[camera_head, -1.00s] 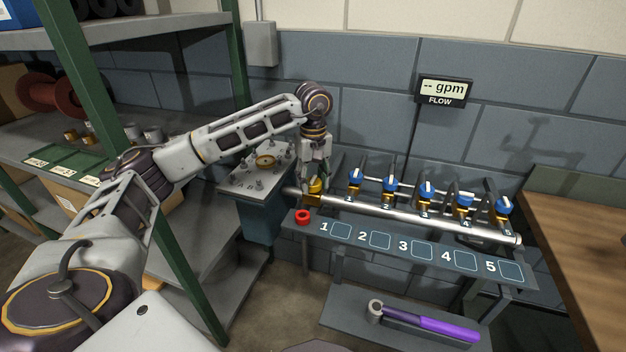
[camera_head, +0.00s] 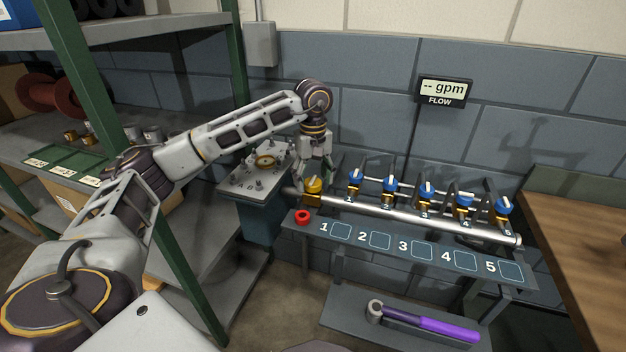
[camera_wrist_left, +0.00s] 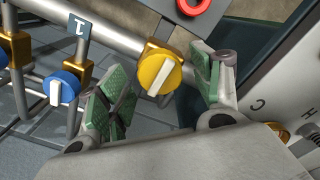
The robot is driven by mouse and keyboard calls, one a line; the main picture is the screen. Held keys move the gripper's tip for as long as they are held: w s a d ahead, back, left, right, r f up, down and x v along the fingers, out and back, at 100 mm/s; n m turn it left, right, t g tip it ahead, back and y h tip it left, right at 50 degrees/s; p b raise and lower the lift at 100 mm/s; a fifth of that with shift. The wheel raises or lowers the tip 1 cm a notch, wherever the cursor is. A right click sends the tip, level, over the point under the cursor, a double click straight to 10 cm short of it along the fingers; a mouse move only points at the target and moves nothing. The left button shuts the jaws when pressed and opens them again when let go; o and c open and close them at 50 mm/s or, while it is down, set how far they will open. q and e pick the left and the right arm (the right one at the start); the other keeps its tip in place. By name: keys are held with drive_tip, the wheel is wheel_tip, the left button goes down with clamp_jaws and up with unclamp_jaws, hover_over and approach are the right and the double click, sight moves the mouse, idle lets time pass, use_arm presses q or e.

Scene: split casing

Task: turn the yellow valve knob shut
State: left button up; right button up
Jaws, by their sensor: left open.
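The yellow valve knob (camera_head: 313,186) sits at the left end of the silver pipe. In the left wrist view the yellow knob (camera_wrist_left: 160,72) shows a white pointer bar across its face. My left gripper (camera_head: 316,178) is just above and behind the knob, pointing down. In the left wrist view its green-padded fingers (camera_wrist_left: 158,88) are spread wide, with the knob between and beyond them. No contact with the knob shows. My right gripper is not in view.
Several blue-knobbed valves (camera_head: 390,184) line the pipe (camera_head: 400,212) to the right. A red ring (camera_head: 303,217) lies on the numbered shelf (camera_head: 350,232). A panel with gauge (camera_head: 262,172) stands left. A purple-handled tool (camera_head: 430,323) lies below. The flow display (camera_head: 444,91) reads "-- gpm".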

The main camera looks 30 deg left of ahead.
sight(313, 179)
use_arm(q)
wheel_tip(313, 179, up, 11)
idle(0.8)
drive_tip(key=shift+r, duration=0.1)
idle(0.7)
